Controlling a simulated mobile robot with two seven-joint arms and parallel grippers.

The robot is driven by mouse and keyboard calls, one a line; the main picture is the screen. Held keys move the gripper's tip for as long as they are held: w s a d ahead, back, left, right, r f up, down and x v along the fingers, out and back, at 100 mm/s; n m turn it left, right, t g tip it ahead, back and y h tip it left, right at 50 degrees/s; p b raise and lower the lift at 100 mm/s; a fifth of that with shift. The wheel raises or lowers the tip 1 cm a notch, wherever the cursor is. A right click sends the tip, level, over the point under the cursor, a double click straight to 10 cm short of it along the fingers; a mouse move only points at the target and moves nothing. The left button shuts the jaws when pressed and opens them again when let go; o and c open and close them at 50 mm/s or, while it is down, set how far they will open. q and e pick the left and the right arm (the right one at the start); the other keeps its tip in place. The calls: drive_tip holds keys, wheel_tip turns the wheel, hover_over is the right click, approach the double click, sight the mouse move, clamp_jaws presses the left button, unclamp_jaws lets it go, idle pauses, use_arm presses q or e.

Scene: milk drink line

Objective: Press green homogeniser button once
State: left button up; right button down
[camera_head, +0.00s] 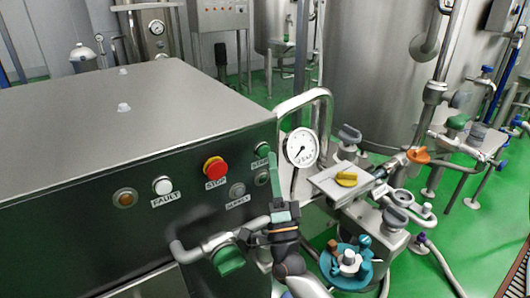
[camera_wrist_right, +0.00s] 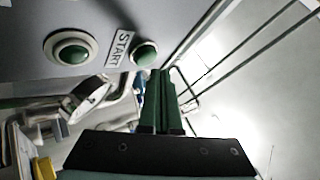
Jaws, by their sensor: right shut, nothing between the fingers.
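The green START button (camera_head: 262,149) is on the front panel of the steel machine (camera_head: 120,165), near its right end, with the START label by it. My right gripper (camera_head: 273,160) is shut and empty, its green fingers pointing up just right of the button and label. In the right wrist view the closed fingertips (camera_wrist_right: 160,73) are close to a small green dome (camera_wrist_right: 145,53) beside the START label (camera_wrist_right: 120,45). A larger ringed green round part (camera_wrist_right: 72,48) is left of the label. I cannot tell whether the fingers touch the button. My left gripper is not in view.
The red STOP button (camera_head: 214,167), RESET button (camera_head: 237,190), white FAULT lamp (camera_head: 162,185) and amber lamp (camera_head: 125,198) share the panel. A pressure gauge (camera_head: 301,147) and curved pipe stand right of the gripper. A green-handled valve (camera_head: 228,261) is below.

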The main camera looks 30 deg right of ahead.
drive_tip(key=shift+h, duration=0.3)
drive_tip(key=shift+w, duration=0.4)
drive_tip(key=shift+w+b, duration=0.3)
drive_tip(key=shift+w, duration=0.15)
drive_tip(key=shift+s, duration=0.2)
idle(0.5)
drive_tip(key=shift+s+p, duration=0.35)
drive_tip(key=shift+s, duration=0.3)
drive_tip(key=s+p, duration=0.1)
drive_tip(key=s, duration=0.4)
drive_tip(key=shift+d+p, duration=0.2)
drive_tip(key=shift+p, duration=0.1)
